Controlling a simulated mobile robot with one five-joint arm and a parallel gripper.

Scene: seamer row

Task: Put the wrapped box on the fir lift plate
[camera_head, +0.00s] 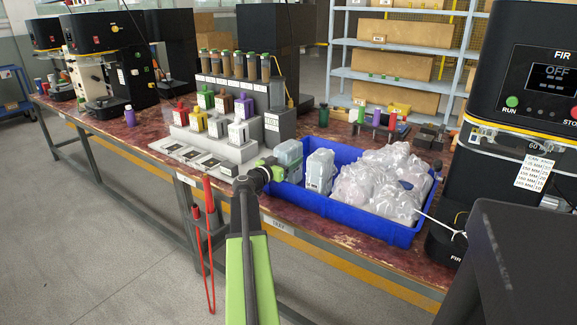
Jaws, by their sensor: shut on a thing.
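My gripper (267,172), at the end of the green arm, is shut on a pale, translucent wrapped box (289,156). The box is upright at the left end of the blue tray (347,218); I cannot tell if it touches the tray floor. A similar clear-wrapped box (320,171) stands just to its right in the tray. The black FIR machine (528,100) is at the right, its display reading OFF. Its lower part is partly hidden by a dark block in the foreground, and I cannot make out its lift plate clearly.
Bubble-wrapped bundles (375,185) fill the tray's right part. A grey stepped stand (225,140) with coloured items is left of the tray. Red-handled tools (209,225) hang at the front of the bench. Small dark blocks (428,136) lie behind the tray, near the machine.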

